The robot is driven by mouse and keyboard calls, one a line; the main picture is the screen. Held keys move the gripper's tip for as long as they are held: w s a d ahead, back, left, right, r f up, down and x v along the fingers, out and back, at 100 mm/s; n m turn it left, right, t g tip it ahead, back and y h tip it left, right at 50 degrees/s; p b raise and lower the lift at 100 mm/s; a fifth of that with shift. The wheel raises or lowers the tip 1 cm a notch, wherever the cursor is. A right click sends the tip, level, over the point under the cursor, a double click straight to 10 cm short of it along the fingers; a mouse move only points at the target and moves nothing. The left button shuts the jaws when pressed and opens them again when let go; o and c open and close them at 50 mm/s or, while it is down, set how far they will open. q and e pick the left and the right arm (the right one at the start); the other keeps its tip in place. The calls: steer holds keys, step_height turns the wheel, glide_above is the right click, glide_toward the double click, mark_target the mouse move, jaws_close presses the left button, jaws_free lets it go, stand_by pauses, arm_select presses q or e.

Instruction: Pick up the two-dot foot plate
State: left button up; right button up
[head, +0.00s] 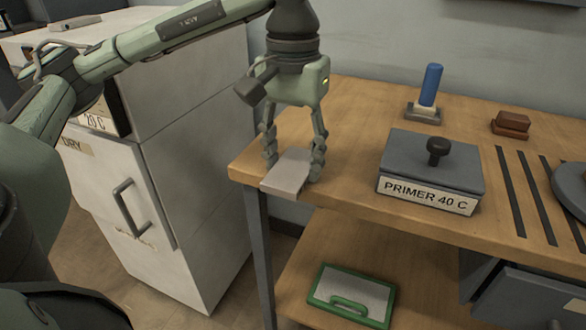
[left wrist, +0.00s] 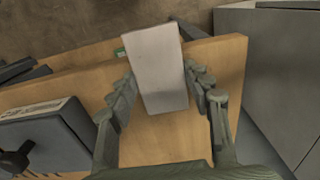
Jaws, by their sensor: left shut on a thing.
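A pale grey rectangular plate (head: 288,172) is at the left front corner of the wooden table, its front end reaching to the table edge. It also shows in the left wrist view (left wrist: 156,66), between the fingers. No dots show on the face I see. My left gripper (head: 294,170) points down and is shut on the plate, one finger on each long side. In the left wrist view the fingers (left wrist: 160,90) touch both sides of it. I cannot tell whether the plate rests on the table or is just above it. My right gripper is not in view.
On the wooden table (head: 345,120) stand a box labelled PRIMER 40 C (head: 430,170), a blue-handled tool (head: 430,88) and a brown block (head: 511,123). Dark strips (head: 511,190) lie at the right. A green-framed tray (head: 352,294) is on the lower shelf. A white cabinet (head: 170,150) stands left.

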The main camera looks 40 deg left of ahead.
arm_select(q)
jaws_close()
steer(key=shift+r, duration=0.1)
